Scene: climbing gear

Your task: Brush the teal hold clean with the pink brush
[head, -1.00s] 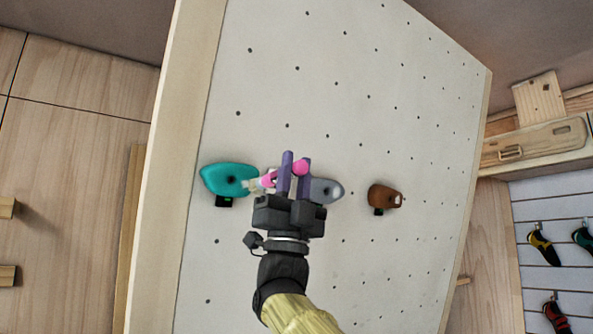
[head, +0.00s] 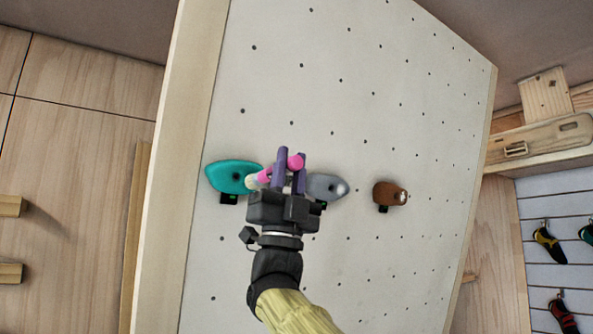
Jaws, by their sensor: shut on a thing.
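The teal hold (head: 230,176) is bolted on the pale climbing panel, left of the other holds. My gripper (head: 290,170) is in front of the panel, just right of the teal hold. Its purple fingers are shut on the pink brush (head: 295,162). The brush's pale bristle end (head: 251,181) points left and overlaps the teal hold's right edge in the picture. I cannot tell whether the bristles touch it. The fingers hide the middle of the brush. No chalk shows clearly on the teal hold.
A grey hold (head: 326,187) with a whitish patch sits right behind my gripper, and a brown hold (head: 389,194) is farther right. A wooden hangboard (head: 538,143) and climbing shoes (head: 549,245) are at the far right. The panel above the holds is clear.

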